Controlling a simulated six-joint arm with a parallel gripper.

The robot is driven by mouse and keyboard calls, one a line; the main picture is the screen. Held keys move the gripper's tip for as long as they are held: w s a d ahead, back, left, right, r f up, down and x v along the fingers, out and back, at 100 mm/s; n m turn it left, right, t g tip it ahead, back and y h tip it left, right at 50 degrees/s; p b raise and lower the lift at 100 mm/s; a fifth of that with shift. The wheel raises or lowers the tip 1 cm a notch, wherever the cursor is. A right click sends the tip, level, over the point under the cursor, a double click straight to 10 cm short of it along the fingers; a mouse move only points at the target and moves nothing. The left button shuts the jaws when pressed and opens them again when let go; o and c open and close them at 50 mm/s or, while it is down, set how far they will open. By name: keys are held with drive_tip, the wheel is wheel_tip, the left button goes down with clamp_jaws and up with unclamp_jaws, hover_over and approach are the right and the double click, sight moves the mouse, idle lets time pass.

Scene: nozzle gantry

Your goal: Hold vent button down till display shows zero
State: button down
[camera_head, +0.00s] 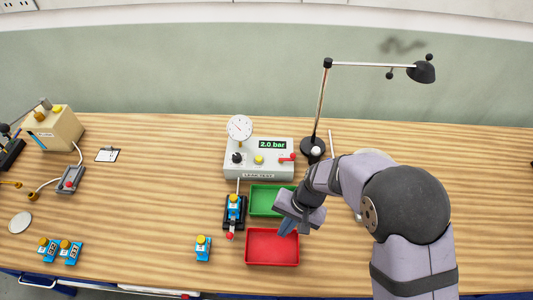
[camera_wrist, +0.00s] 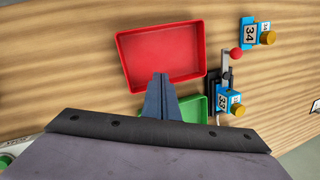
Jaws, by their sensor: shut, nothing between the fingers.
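The grey-white leak test box (camera_head: 258,170) stands at the middle back of the bench. Its display (camera_head: 272,145) reads 2.0 bar.
A green tray (camera_head: 268,212) and a red tray (camera_head: 272,262) lie in front of the box. A clamp fixture (camera_head: 234,212) holds a blue part left of them. Another blue part (camera_head: 203,248) stands nearby. A lamp (camera_head: 312,148) stands right of the box.

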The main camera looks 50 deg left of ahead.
drive_tip(key=w+a+r+m+y, duration=0.1)
drive_tip(key=w+a+m+y, duration=0.1)
drive_tip(key=a, duration=0.4)
drive_tip(key=w+a+r+m+y, duration=0.1)
drive_tip(key=w+a+r+m, duration=0.1)
drive_tip(key=a, duration=0.3)
wheel_tip(320, 180, up, 10)
drive_tip(key=m+t+y, duration=0.3)
drive_tip(key=m+y, duration=0.2)
drive_tip(key=m, duration=0.5)
hover_over(259, 159)
drive_tip(key=shift+w+d+r+m, duration=0.2)
drive_tip(key=shift+d+m, duration=0.25)
drive_tip(key=shift+m, duration=0.15)
drive_tip(key=shift+f, duration=0.15)
wheel_tip(259, 159, down, 9)
drive_tip(key=b, duration=0.8)
drive_tip(key=shift+r, duration=0.2)
drive_tip(key=shift+f, duration=0.15)
drive_tip(key=shift+f+b, duration=0.25)
drive_tip(key=shift+b, duration=0.15)
drive_tip(key=shift+f+b, duration=0.5)
drive_tip(key=shift+f, duration=0.05)
idle(1.6)
